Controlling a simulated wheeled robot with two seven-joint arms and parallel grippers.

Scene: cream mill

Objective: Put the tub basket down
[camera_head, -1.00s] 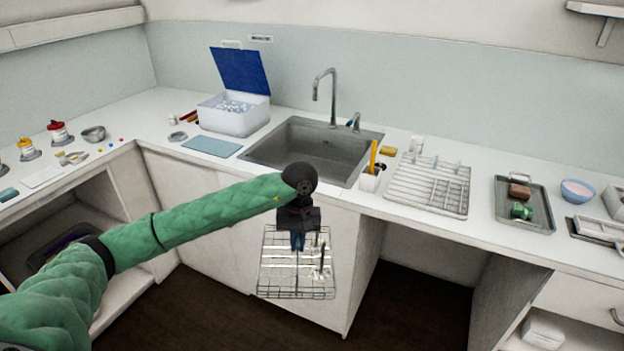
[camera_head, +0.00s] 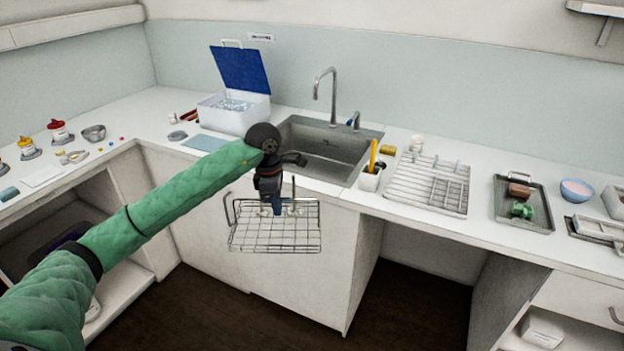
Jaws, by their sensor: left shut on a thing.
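The tub basket (camera_head: 285,240) is a wire basket with a grid bottom and a raised wire end at its left. It hangs in the air in front of the sink cabinet, below the counter's front edge. My left gripper (camera_head: 277,207) is shut on the tub basket, reaching down into it from above. The gripper's body hides part of the basket's back side, and the exact grip point is hard to see. A few pale items seem to show in the basket beside the fingers, too small to name. My right gripper is not in view.
The sink (camera_head: 335,148) lies behind the basket, with a tall faucet (camera_head: 319,95). To its right are a cup of tools (camera_head: 370,178), a wire drying rack (camera_head: 430,185) and a metal tray (camera_head: 537,222). A white box (camera_head: 233,117) with its blue lid raised stands left of the sink.

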